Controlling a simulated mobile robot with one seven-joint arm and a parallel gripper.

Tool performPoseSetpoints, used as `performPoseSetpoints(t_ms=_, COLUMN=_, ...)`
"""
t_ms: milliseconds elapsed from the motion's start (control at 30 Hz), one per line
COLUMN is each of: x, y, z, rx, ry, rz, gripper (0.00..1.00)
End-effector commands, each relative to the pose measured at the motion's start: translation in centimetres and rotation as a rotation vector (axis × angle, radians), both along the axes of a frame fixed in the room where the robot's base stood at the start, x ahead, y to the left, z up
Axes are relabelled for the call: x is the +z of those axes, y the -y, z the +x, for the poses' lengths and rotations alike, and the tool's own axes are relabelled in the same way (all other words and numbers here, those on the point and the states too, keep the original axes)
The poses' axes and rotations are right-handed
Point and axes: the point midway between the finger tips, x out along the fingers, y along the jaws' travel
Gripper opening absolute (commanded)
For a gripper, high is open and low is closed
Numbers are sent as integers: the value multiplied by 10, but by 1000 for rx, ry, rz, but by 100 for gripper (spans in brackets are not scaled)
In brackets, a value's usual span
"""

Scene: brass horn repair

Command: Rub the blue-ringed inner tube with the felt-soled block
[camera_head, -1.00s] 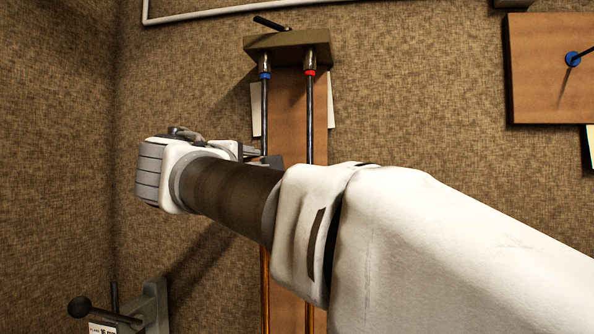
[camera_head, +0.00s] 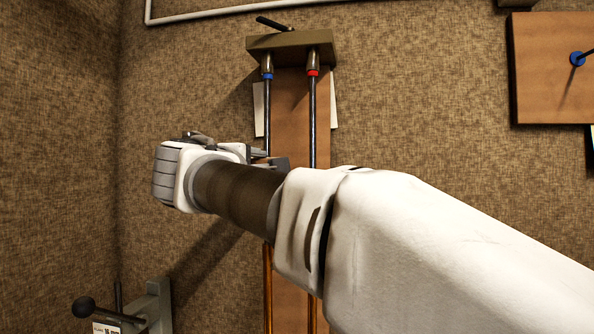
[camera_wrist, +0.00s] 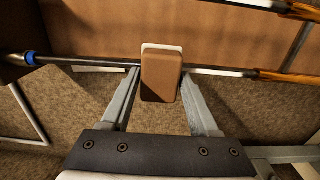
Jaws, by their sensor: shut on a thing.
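The blue-ringed inner tube (camera_head: 267,110) is a dark upright rod on the left of a wooden board, with its blue ring near the top. In the wrist view it runs across the picture, its blue ring (camera_wrist: 29,58) at the left. The block (camera_wrist: 162,78) is brown with a pale felt edge on its far side. My gripper (camera_wrist: 160,74) is shut on it, one finger on each side. The block covers part of the tube; I cannot tell whether the felt touches it. In the head view my wrist hides the block; the gripper (camera_head: 262,155) is at the tube's middle.
A red-ringed tube (camera_head: 313,110) stands close to the right of the blue-ringed one. A dark bracket (camera_head: 290,47) holds both tops; brass outer tubes (camera_head: 268,290) lie below. A grey clamp with a black knob (camera_head: 155,305) is at lower left. A wooden panel (camera_head: 550,90) is at upper right.

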Motion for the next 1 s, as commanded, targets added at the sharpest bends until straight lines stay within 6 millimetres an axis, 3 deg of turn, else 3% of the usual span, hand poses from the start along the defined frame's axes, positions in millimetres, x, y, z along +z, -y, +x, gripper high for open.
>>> performPoseSetpoints(t_ms=167, x=5, y=0, z=0, rx=0, ry=1, rz=0, gripper=0)
performPoseSetpoints(t_ms=600, x=41, y=0, z=-2, rx=0, ry=0, rz=1, gripper=0)
performPoseSetpoints(t_ms=867, x=37, y=0, z=1, rx=0, ry=-1, rz=-1, gripper=0)
performPoseSetpoints(t_ms=1000, x=27, y=0, z=2, rx=0, ry=-1, rz=-1, gripper=0)
